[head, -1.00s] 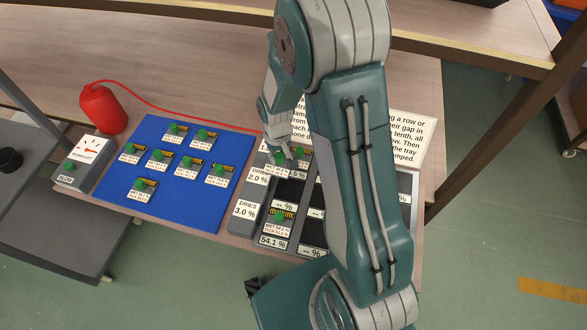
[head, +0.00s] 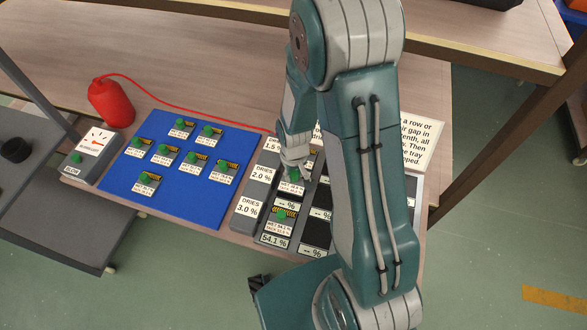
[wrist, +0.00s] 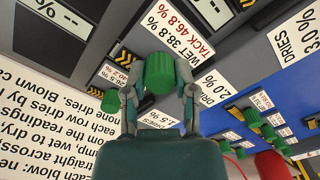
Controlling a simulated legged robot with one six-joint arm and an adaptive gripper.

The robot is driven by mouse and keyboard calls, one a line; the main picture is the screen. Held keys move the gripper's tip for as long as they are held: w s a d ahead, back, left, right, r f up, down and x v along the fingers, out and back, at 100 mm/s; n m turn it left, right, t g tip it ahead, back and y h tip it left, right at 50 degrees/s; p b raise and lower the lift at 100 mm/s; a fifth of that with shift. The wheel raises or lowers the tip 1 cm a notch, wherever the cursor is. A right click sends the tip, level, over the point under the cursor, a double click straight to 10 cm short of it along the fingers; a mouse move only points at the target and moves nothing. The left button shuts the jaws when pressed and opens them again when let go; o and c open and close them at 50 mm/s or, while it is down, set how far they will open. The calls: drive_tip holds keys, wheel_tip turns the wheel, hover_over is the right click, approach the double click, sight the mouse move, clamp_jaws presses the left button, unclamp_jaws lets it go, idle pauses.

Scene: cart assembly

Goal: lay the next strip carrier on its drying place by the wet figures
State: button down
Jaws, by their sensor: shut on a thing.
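My gripper (head: 293,168) is shut on the green knob (wrist: 159,73) of a strip carrier (head: 291,186). In the wrist view the held carrier's label (wrist: 185,37) reads wet 38.8 %, tack 46.8 %. It is at the left column of the dark drying tray (head: 273,250), beside the "dries 2.0 %" label (head: 261,176); I cannot tell whether it touches the tray. Another carrier (head: 281,219) sits in the front row, beside "dries 3.0 %" (head: 249,207), with a 54.1 % readout below it. A further carrier (wrist: 111,98) shows in the "1.5 %" row.
Several carriers stand on the blue mat (head: 203,217) to the left. A blower box (head: 94,153) and a red bottle (head: 111,104) with a red hose stand further left. A printed instruction card (head: 425,140) stands behind the tray, partly hidden by my arm.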

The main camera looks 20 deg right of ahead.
drive_tip(key=shift+a+f, duration=0.2)
drive_tip(key=shift+f, duration=0.6)
drive_tip(key=shift+d, duration=0.15)
drive_tip(key=shift+f, duration=0.7)
drive_tip(key=shift+c, duration=1.7)
unclamp_jaws()
drive_tip(key=shift+r, duration=0.15)
wheel_tip(320, 180, up, 12)
drive_tip(key=shift+f, duration=0.15)
